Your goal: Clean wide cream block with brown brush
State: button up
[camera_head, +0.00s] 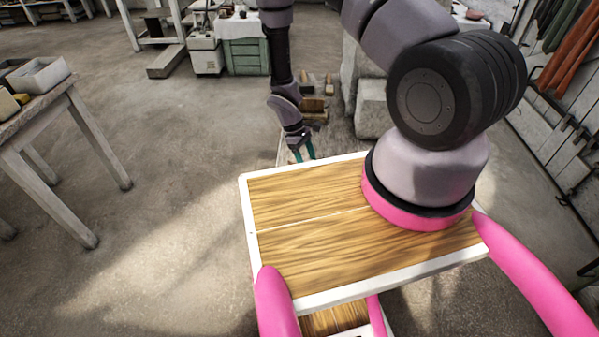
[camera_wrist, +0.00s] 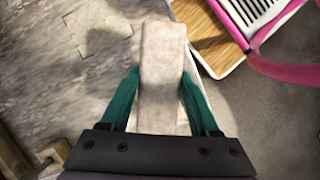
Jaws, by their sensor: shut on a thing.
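My gripper (camera_wrist: 162,95) has teal fingers and is shut on a long pale cream block (camera_wrist: 163,65), which lies between the fingers and reaches forward past their tips. In the head view my gripper (camera_head: 303,150) hangs down just beyond my wood-topped base, and what it holds is hardly visible there. I cannot make out a brown brush for certain. Brown wooden pieces show at the lower left of the wrist view (camera_wrist: 14,158) and behind my gripper in the head view (camera_head: 313,105); I cannot tell what they are.
A worn grey wooden table (camera_head: 45,115) with a pale box (camera_head: 38,75) stands at the left. Pale stone-like blocks (camera_head: 374,108) stand behind my arm. A green drawer cabinet (camera_head: 246,55) is at the back. The concrete floor at left is clear.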

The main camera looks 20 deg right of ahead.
jog(key=shift+w+a+r, duration=0.25)
jog(key=shift+w+a, duration=0.05)
jog(key=shift+w+d+f, duration=0.1)
jog(key=shift+w+d, duration=0.1)
jog(key=shift+w, duration=0.35)
jog(key=shift+w+d, duration=0.15)
jog(key=shift+w, duration=0.35)
jog(key=shift+f, duration=0.6)
jog(key=shift+w+a, duration=0.75)
jog(key=shift+w, duration=0.05)
